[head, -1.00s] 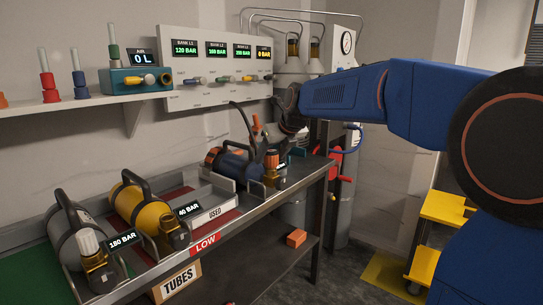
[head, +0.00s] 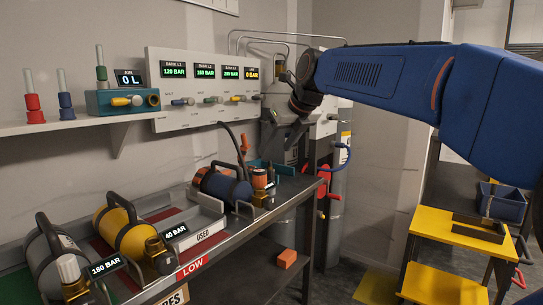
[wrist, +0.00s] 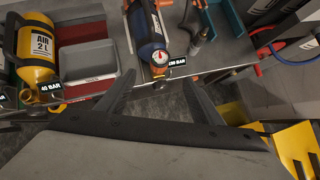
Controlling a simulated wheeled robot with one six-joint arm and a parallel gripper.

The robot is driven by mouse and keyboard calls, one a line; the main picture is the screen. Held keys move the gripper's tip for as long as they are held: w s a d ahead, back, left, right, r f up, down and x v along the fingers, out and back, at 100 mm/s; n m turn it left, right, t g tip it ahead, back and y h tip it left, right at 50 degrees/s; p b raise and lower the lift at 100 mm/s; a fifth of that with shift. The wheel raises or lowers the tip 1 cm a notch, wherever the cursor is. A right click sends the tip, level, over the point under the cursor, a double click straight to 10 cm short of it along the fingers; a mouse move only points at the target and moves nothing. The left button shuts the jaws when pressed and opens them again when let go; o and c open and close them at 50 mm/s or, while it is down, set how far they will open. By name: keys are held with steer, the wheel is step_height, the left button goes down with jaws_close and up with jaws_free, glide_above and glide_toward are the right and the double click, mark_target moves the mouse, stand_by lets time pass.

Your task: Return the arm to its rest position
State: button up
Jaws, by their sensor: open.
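My blue arm reaches in from the right in the head view. My gripper (head: 290,138) hangs above the right end of the bench (head: 268,222), clear of the cylinders. In the wrist view its two fingers (wrist: 158,82) are spread apart with nothing between them. A blue cylinder (head: 226,187) with a copper-coloured end lies in a cradle on the bench, below the gripper. It also shows in the wrist view (wrist: 147,35), with its gauge beyond the fingertips.
A yellow cylinder (head: 122,234) and a grey one (head: 50,258) lie on the left of the bench. A gauge panel (head: 190,112) and a shelf (head: 75,127) are on the wall behind. A yellow cart (head: 440,232) stands at right. Floor shows between bench and cart.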

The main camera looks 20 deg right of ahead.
steer(key=shift+v, duration=0.85)
steer(key=s+d+f+n+g+h, duration=0.1)
steer(key=s+d+f+n, duration=0.1)
steer(key=s+f+n, duration=1.4)
steer(key=s+d+f+n+g+h, duration=0.1)
steer(key=s+f+n, duration=1.5)
steer(key=shift+s+d+f+n+g, duration=0.25)
steer(key=shift+d+n+g, duration=0.15)
steer(key=shift+c, duration=0.3)
